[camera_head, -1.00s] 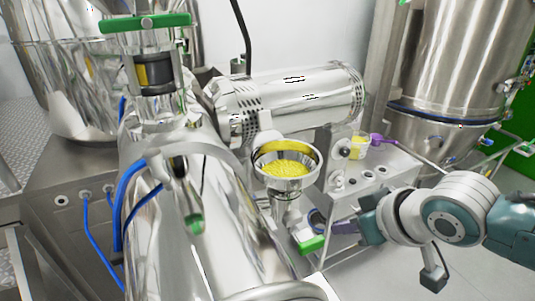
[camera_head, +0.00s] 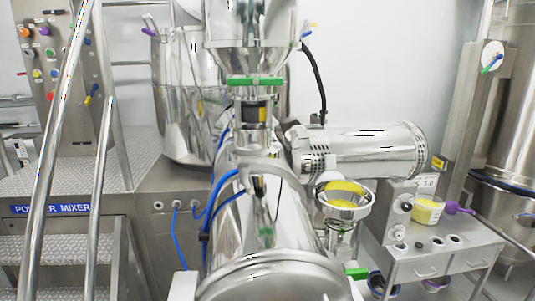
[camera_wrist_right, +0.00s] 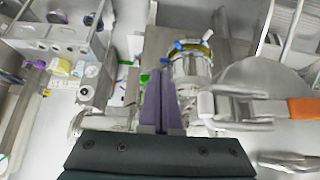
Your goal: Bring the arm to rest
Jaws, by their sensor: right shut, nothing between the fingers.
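My right gripper (camera_wrist_right: 162,78) shows in the right wrist view as two purple fingers pressed together, with nothing between them. Its dark body fills the lower middle of that view. Behind the fingertips are steel machine parts and a steel vessel with blue and yellow parts (camera_wrist_right: 188,62); the gap to them cannot be judged. My right arm and gripper do not show in the head view now. My left gripper is in neither view.
A large steel machine (camera_head: 265,225) fills the middle. Right of it are a funnel with yellow granules (camera_head: 343,200) and a steel cart (camera_head: 440,245) bearing a yellow cup (camera_head: 427,211). A step platform (camera_head: 55,250) and handrails (camera_head: 45,140) stand left.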

